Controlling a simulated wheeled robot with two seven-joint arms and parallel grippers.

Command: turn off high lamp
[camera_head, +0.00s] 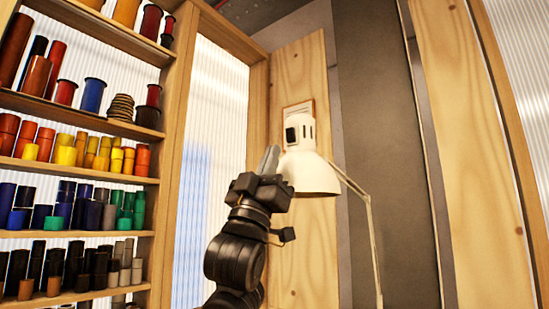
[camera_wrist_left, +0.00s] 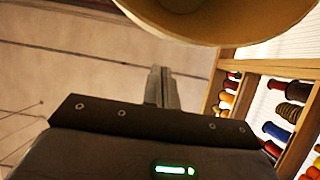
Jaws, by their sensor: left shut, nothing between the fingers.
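The high lamp (camera_head: 312,175) has a cream shade on a thin jointed arm (camera_head: 371,235) and stands right of centre in the head view. A black switch (camera_head: 291,134) shows on the left of its upper housing. My left gripper (camera_head: 270,158) is raised just left of the shade, with its fingers shut and empty, pointing up below the switch. In the left wrist view the shut fingers (camera_wrist_left: 161,88) are below the rim of the lamp shade (camera_wrist_left: 225,22). I cannot tell whether the fingers touch the shade. My right gripper is in neither view.
A wooden shelf (camera_head: 75,172) full of coloured foil rolls stands on the left. A wooden panel (camera_head: 312,255) with a small framed sheet is behind the lamp. A grey column (camera_head: 385,130) and another wooden panel (camera_head: 470,150) are on the right.

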